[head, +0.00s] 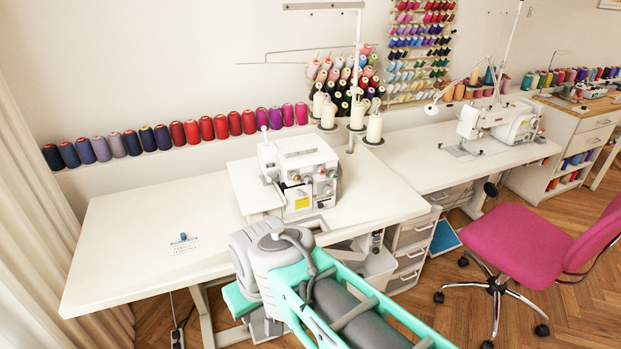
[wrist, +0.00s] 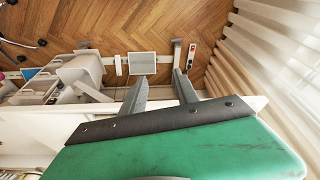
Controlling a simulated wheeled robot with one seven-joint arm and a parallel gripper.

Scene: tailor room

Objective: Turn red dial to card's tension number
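A white overlock machine (head: 299,168) stands on the white table. Small coloured dials show on its front, too small to tell the red one or its setting. A small white card (head: 184,247) with printed text lies flat near the table's left front; its number is unreadable. A small blue object (head: 183,238) is at the card's back edge. My arm reaches in from the lower right in the head view, in front of the machine; its fingers cannot be made out there. In the wrist view my gripper (wrist: 160,72) has two grey fingers apart, with nothing between them.
The left part of the table (head: 130,225) is mostly clear. Thread spools line the wall behind it. Thread cones (head: 374,128) stand behind the machine. A drawer unit (head: 410,245) and pink chair (head: 535,230) are to the right. The wrist view shows the floor and a curtain (wrist: 275,60).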

